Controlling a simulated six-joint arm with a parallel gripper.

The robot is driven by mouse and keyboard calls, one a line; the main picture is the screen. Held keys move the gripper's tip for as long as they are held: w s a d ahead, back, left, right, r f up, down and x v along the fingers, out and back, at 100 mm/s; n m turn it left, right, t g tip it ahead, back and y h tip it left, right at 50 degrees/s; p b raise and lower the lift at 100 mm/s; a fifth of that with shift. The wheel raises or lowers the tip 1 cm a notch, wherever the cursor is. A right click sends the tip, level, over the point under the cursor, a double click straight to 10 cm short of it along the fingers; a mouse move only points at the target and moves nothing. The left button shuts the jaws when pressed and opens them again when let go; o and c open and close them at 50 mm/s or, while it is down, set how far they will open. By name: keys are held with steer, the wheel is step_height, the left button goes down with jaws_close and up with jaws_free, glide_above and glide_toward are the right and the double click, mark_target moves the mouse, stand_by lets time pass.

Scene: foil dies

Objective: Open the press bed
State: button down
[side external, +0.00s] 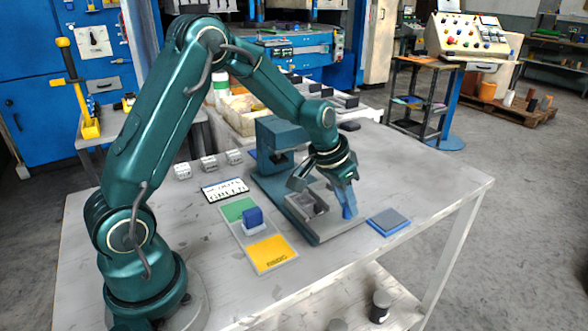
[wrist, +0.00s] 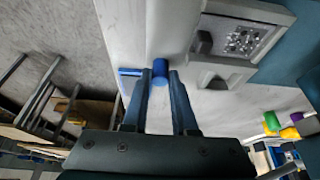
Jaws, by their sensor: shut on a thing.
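The green press (side external: 280,138) stands on the table on a long base. Its grey press bed (side external: 312,203) lies in front of the column, low on the base. In the wrist view the bed (wrist: 262,20) shows a recess with a speckled plate (wrist: 243,42). My gripper (side external: 347,208) is at the front right end of the bed, pointing down. In the wrist view my gripper (wrist: 160,78) has its fingers closed around a blue cylindrical handle (wrist: 160,67). How the handle joins the bed is not clear. How far the bed is out cannot be told.
A grey-topped blue pad (side external: 390,220) lies right of the gripper. A green and yellow board (side external: 268,250) with a blue block (side external: 252,219), a lettered card (side external: 224,189) and small white blocks (side external: 208,163) lie left. The table's front right is bare.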

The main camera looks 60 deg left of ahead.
steer(key=shift+d, duration=0.1)
steer(key=c, duration=0.7)
jaws_free()
steer(key=shift+v, duration=2.6)
steer(key=s+d+r+m+t, duration=0.1)
steer(key=s+d+r+t, duration=0.25)
steer(key=s+r, duration=0.5)
steer(key=s+d+f+n+g, duration=0.1)
steer(key=s+f+g, duration=0.1)
steer(key=s, duration=0.9)
steer(key=shift+s+d, duration=0.3)
steer(key=shift+d, duration=0.1)
